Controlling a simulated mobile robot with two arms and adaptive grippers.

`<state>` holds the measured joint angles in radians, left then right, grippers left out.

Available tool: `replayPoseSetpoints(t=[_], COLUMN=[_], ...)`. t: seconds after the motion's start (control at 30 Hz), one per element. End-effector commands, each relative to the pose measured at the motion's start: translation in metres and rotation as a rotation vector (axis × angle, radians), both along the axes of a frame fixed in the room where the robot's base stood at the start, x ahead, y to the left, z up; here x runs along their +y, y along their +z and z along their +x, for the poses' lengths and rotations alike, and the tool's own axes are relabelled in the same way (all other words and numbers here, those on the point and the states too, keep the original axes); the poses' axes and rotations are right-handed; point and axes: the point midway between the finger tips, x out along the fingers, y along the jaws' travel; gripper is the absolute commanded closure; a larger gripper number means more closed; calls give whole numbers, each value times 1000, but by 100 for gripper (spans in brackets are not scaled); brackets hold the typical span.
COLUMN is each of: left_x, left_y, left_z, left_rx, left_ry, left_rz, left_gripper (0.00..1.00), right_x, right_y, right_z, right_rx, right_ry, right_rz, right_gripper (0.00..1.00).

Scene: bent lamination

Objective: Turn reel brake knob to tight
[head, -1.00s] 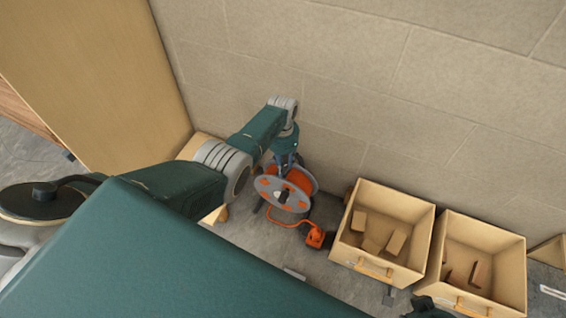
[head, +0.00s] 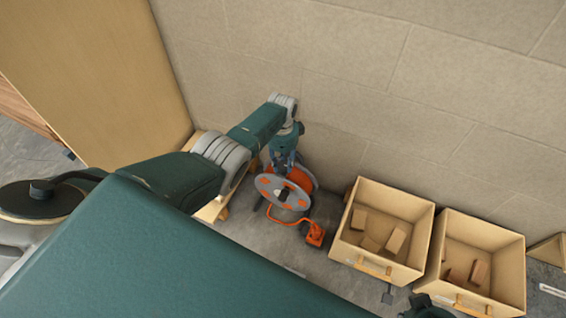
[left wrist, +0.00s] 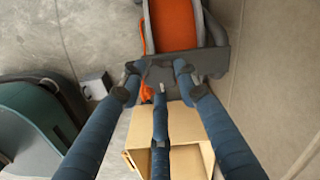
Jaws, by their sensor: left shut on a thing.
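The cable reel (head: 268,182) stands on the floor by the wall, with grey side discs and an orange drum. In the left wrist view its orange drum (left wrist: 174,25) is at the top, with a dark grey piece (left wrist: 208,62) across its near side. My left gripper (head: 283,160) reaches down onto the reel's top from behind. Its blue fingers (left wrist: 158,85) are shut on this dark grey piece in the left wrist view. I cannot make out the brake knob or its setting. A dark shape at the head view's bottom edge may be my right gripper (head: 430,308); its fingers are unclear.
Two open wooden boxes (head: 350,250) (head: 438,262) with loose blocks stand right of the reel. An orange cable end (head: 315,235) lies on the floor between. The wall is close behind; a tall wooden panel (head: 95,70) stands left.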

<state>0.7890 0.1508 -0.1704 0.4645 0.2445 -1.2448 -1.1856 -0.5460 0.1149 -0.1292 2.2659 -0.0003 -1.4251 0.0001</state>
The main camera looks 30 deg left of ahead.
Motion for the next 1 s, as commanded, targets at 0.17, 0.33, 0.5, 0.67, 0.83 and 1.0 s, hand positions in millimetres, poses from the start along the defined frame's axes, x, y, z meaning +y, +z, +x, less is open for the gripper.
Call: replayPoseSetpoints(t=[0.17,0.33,0.5,0.67,0.83,1.0], left_x=[9,10,10,10,10,7], left_y=[-5,-5,-5,-5,-5,-3], left_z=[-8,-8,-8,-8,-8,-5], left_rx=[21,21,21,21,21,12], left_ry=[-59,-87,-93,-93,-92,-92], left_rz=[14,15,15,15,15,11], left_gripper=[94,94,95,95,53,50], right_x=[0,0,0,0,0,0], right_y=[2,5,5,4,3,2], right_z=[0,0,0,0,-1,-2], right_rx=[-2,-8,-8,-6,-2,1], right_ry=[0,0,-1,-1,-1,0], right_rz=[0,1,2,1,1,0], right_gripper=[100,100,100,100,100,100])
